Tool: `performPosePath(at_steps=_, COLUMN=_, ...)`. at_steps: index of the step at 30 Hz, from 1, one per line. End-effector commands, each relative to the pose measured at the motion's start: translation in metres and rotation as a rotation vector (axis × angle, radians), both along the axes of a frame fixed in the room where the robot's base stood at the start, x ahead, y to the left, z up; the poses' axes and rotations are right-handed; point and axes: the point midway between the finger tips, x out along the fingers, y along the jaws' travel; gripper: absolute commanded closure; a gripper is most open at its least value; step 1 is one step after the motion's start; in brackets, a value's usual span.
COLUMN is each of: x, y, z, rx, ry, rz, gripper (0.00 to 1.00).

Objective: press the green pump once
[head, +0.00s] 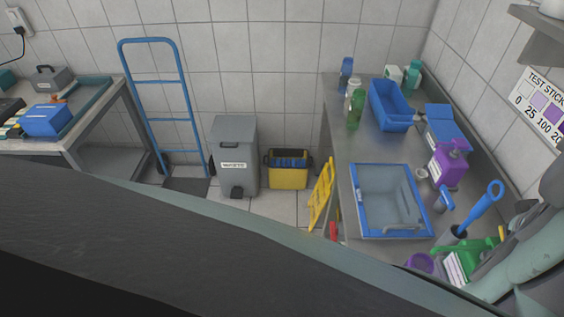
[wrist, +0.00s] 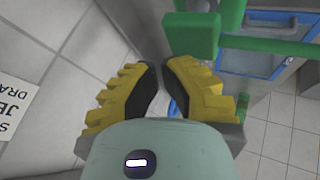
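In the wrist view, large green parts (wrist: 190,38), a block with a bar running right, lie just beyond my fingertips. I cannot tell whether they touch. My gripper (wrist: 161,65) has yellow ribbed fingers with black pads. Its tips are drawn together with only a thin gap and nothing visible held. In the head view my arm covers the lower right corner, hiding part of the green item's surroundings.
A purple pump bottle (head: 449,165), a blue-rimmed basin (head: 356,203) and a blue brush (head: 483,207) are on the bench near the green item. A blue bin (head: 388,105) and bottles stand farther back. A tiled wall (wrist: 70,55) is close on the left in the wrist view.

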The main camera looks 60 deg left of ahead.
Motion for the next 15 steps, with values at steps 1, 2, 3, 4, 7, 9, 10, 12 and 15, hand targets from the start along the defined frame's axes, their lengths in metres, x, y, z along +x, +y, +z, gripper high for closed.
performPosePath(at_steps=1, x=0.0002, y=0.0018, z=0.0002, rx=0.000, ry=0.000, rz=0.004, gripper=1.00)
performPosePath(at_steps=2, x=0.0001, y=0.0018, z=0.0005, rx=0.000, ry=0.000, rz=0.004, gripper=1.00)
performPosePath(at_steps=3, x=0.0002, y=0.0019, z=0.0007, rx=0.001, ry=-0.001, rz=0.005, gripper=1.00)
performPosePath(at_steps=4, x=0.0001, y=0.0019, z=0.0008, rx=0.000, ry=0.000, rz=0.004, gripper=1.00)
performPosePath(at_steps=7, x=0.0001, y=0.0019, z=0.0008, rx=0.000, ry=0.000, rz=0.004, gripper=0.95)
performPosePath(at_steps=9, x=0.0001, y=0.0019, z=0.0008, rx=0.000, ry=0.000, rz=0.004, gripper=1.00)
performPosePath(at_steps=10, x=0.0001, y=0.0018, z=0.0008, rx=0.000, ry=0.000, rz=0.004, gripper=1.00)
performPosePath(at_steps=12, x=0.0001, y=0.0017, z=0.0008, rx=0.000, ry=0.000, rz=0.004, gripper=1.00)
performPosePath(at_steps=15, x=0.0001, y=0.0016, z=0.0008, rx=0.001, ry=0.000, rz=0.003, gripper=1.00)
